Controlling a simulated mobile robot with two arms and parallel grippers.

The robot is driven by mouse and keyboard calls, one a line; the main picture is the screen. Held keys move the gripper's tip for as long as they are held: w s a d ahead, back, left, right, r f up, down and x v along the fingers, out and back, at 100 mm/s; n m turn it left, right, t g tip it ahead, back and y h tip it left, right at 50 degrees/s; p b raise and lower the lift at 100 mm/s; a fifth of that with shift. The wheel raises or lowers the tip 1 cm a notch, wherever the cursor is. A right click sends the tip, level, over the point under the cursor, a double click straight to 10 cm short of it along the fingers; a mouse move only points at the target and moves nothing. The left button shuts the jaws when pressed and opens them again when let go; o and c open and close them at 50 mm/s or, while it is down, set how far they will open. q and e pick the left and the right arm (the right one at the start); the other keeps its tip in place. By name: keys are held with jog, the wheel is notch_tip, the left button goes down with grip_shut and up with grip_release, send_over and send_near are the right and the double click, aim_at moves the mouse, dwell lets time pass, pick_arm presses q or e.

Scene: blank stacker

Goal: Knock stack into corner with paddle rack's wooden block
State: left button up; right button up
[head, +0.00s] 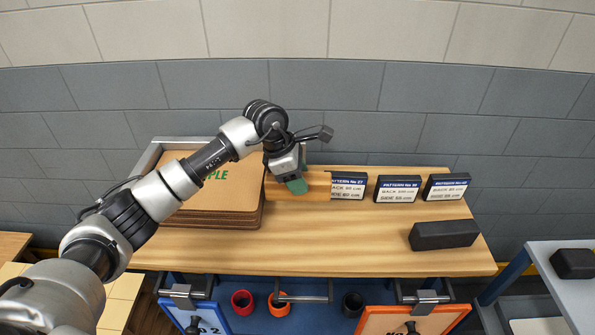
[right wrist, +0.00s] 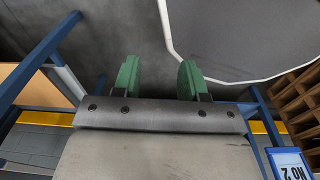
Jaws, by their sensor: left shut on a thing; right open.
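A stack of brown boards (head: 235,212) lies on the wooden bench (head: 340,250), against a grey metal corner fence (head: 150,158) at its back left. Its top board carries green lettering, partly hidden by my arm. My left gripper (head: 294,186) is shut on a light wooden block (head: 318,184) just right of the stack. The block's left end is at or very near the stack's right side; I cannot tell whether they touch. My right gripper shows only in the right wrist view, with its green fingers (right wrist: 158,78) apart and nothing between them.
Several dark pattern boxes (head: 397,188) with white labels stand along the bench's back right. A black block (head: 443,235) lies at front right. Below the front edge hang a blue paddle (head: 210,318) and an orange-edged paddle (head: 380,325), with cups (head: 242,302) between. The front middle is clear.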

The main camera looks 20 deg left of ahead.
aim_at(289, 195)
pick_arm(q)
notch_tip(289, 195, down, 4)
jog(key=shift+r+b, duration=0.25)
jog(key=shift+b, duration=0.5)
jog(key=shift+f+b, duration=0.35)
jog(key=shift+f, duration=0.85)
pick_arm(e)
jog(key=f, duration=0.2)
jog(key=w+a+f, duration=0.1)
jog(key=shift+s+d, duration=0.1)
pick_arm(q)
jog(key=shift+a, duration=0.2)
pick_arm(e)
jog(key=shift+d, duration=0.15)
pick_arm(q)
jog(key=shift+a, duration=0.15)
jog(key=shift+s+a, duration=0.2)
jog(key=shift+a, duration=0.25)
pick_arm(e)
jog(key=shift+d+f, duration=0.1)
pick_arm(q)
jog(key=shift+a+b, duration=0.3)
jog(key=shift+a, duration=0.05)
